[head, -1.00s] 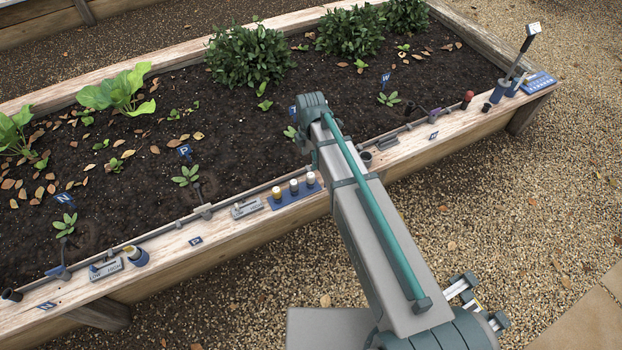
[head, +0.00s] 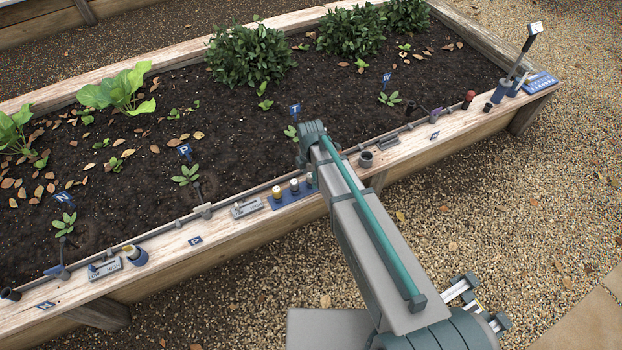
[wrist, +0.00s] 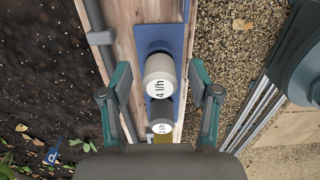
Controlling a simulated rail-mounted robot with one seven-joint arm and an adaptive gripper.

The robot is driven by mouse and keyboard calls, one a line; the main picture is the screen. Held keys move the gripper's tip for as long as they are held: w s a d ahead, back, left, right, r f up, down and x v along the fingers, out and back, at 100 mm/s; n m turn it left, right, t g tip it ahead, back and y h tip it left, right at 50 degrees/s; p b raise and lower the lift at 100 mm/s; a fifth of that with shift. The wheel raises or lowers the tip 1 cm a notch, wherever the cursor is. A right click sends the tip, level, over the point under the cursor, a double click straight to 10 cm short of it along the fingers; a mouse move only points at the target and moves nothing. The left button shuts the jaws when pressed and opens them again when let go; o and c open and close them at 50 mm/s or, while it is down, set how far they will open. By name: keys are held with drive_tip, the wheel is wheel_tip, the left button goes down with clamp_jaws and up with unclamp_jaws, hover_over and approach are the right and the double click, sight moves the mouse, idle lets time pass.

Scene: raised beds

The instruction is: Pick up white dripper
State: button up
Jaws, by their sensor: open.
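A white dripper (wrist: 160,72) marked "4 l/h" stands on the blue holder (wrist: 148,38) in the wrist view. My gripper (wrist: 160,80) is open, with one finger on either side of this dripper; I cannot tell how far above it the fingertips are. A second, greyer dripper (wrist: 162,127) with a partly hidden label is lower in the wrist view. In the head view, several drippers (head: 294,186) stand in a row on the blue holder (head: 288,200) on the bed's front ledge. My arm hides the gripper there.
A grey pipe (wrist: 100,38) runs along the ledge beside the holder. A grey labelled block (head: 246,207) is left of the holder and a dark cup (head: 366,159) is to the right. Blue signs (head: 185,151) and seedlings stand in the soil behind.

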drive_tip(key=c, duration=1)
drive_tip(key=shift+c, duration=0.2)
drive_tip(key=shift+r, duration=0.15)
